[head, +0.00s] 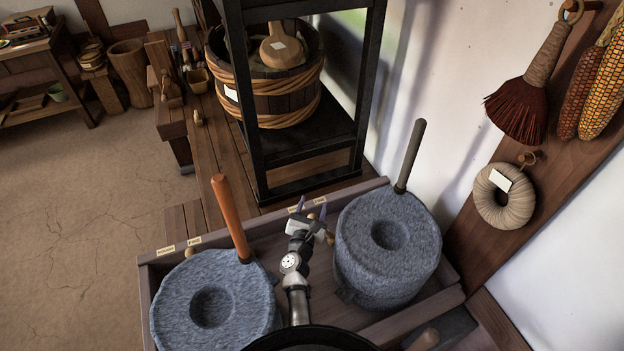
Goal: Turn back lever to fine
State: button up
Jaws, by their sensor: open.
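Two blue-grey round querns stand in a wooden trough: the left quern (180,297) with an orange handle (230,215) and the right quern (375,262) with a dark grey handle (410,155). My gripper (312,207) is open, at the trough's far rim between them. Beside it is a small tan knob (329,238), perhaps the end of a lever; my gripper hides much of this spot, and I cannot tell if they touch. Small labels (320,201) sit on the rim behind my gripper. Another pair of labels (194,241) is on the rim behind the left quern, near another small knob.
A black metal stand (255,165) holding a banded wooden tub (265,95) rises close behind the trough. A brush (535,90), corn cobs (603,90) and a cord coil (503,205) hang on the right wall. The floor at left is clear.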

notch_tip(320, 180, up, 14)
jog(key=p, duration=0.5)
jog(key=shift+f, duration=0.25)
jog(key=shift+s+f, duration=0.1)
jog(key=c, duration=0.3)
jog(key=s+f+g, duration=0.3)
jog(key=s+f, duration=0.2)
jog(key=shift+s+d+f+g+h+b, duration=0.15)
jog(key=shift+s+f+g+h+b, duration=0.05)
jog(key=shift+g+h+b, duration=0.2)
grip_shut()
jog(key=s+a+f+n+g+y, duration=0.2)
jog(key=s+a+f+g, duration=0.15)
jog(key=s+f, duration=0.25)
jog(key=x, duration=0.9)
jog(key=shift+w+d+f+p, duration=0.15)
jog(key=shift+w+f+p, duration=0.1)
jog(key=shift+p, duration=0.2)
